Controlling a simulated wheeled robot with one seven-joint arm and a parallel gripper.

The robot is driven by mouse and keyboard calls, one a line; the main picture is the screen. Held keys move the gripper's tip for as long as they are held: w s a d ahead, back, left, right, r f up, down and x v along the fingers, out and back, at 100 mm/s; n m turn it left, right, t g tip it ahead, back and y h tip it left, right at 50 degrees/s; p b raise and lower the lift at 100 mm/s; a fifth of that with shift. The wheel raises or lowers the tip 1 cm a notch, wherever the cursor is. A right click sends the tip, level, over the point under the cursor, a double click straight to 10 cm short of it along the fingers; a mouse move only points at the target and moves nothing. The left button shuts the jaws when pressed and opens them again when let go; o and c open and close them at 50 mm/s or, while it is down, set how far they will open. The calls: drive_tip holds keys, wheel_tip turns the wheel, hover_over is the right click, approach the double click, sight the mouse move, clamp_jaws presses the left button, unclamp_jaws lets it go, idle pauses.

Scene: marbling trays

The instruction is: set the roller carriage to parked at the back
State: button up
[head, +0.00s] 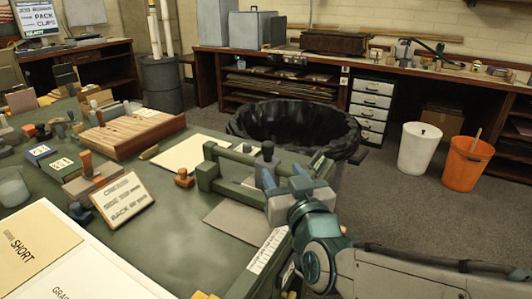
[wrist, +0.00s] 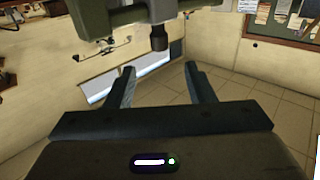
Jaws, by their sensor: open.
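A green frame (head: 208,172) with two long side rails lies on the green worktable. A dark round knob (head: 267,149) stands at its far right part, on what looks like the roller carriage; my gripper and arm partly hide that end. My gripper (head: 285,178) is at the right end of the frame, close to the knob. In the wrist view my gripper (wrist: 160,75) has its two fingers spread, with nothing between them. A green-grey part (wrist: 95,20) and a dark knob (wrist: 158,38) show just beyond the fingertips. I cannot tell whether anything touches.
The green worktable (head: 175,235) holds a wooden slatted tray (head: 130,132), a lettered sign (head: 122,199), stamps and small boxes on the left. A black-lined bin (head: 290,125) stands behind the frame. White (head: 420,148) and orange (head: 467,163) buckets stand on the floor at right.

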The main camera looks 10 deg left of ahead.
sight(266, 145)
drive_tip(key=p+x, duration=0.3)
drive_tip(key=x, duration=1)
drive_tip(key=shift+w+a+f+p, duration=0.1)
drive_tip(key=shift+w+a+p, duration=0.05)
drive_tip(key=shift+w+p, duration=0.25)
